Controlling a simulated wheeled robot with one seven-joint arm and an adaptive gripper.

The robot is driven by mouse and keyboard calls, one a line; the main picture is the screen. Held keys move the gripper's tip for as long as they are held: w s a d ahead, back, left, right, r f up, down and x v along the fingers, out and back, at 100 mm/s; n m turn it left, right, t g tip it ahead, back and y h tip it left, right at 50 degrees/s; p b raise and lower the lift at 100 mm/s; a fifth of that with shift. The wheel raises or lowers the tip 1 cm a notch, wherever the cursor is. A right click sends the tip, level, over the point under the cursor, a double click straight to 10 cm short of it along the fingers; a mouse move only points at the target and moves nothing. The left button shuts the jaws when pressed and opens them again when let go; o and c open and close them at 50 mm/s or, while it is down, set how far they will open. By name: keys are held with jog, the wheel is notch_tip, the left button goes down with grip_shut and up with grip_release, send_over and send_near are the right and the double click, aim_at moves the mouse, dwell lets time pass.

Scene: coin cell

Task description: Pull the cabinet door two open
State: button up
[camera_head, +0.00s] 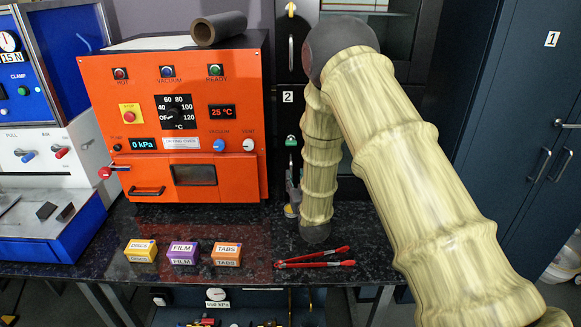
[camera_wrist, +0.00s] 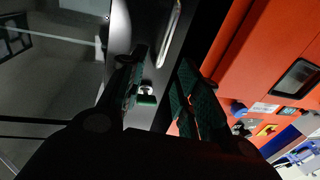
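The cabinet door marked 2 (camera_head: 287,117) is a dark upright panel behind the bench, just right of the orange oven. It carries a long vertical handle (camera_head: 291,53) and a small green-marked lock (camera_head: 291,141). In the wrist view the handle (camera_wrist: 169,32) runs away at the top, with the green-marked lock (camera_wrist: 146,97) below it. My gripper (camera_wrist: 163,85) is open, with its dark green-padded fingers apart on either side of the lock; I cannot tell whether they touch it. In the head view my gripper (camera_head: 292,190) is low before the door, partly hidden by my arm.
The orange oven (camera_head: 180,90) stands close left of my gripper. A blue-grey cabinet (camera_head: 525,110) stands right.

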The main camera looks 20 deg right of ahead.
aim_at(292, 171)
jog(key=w, duration=0.3)
jog(key=w+f+p, duration=0.1)
jog(key=w, duration=0.2)
jog(key=shift+w+d+f, duration=0.15)
jog(key=shift+w+d, duration=0.05)
jog(key=shift+w, duration=0.15)
jog(key=shift+w+r+p, duration=0.25)
jog(key=shift+r+p, duration=0.1)
jog(key=shift+p, duration=0.05)
jog(key=shift+w+f, duration=0.3)
jog(key=shift+s+d+r, duration=0.1)
jog(key=shift+c, duration=1)
grip_shut()
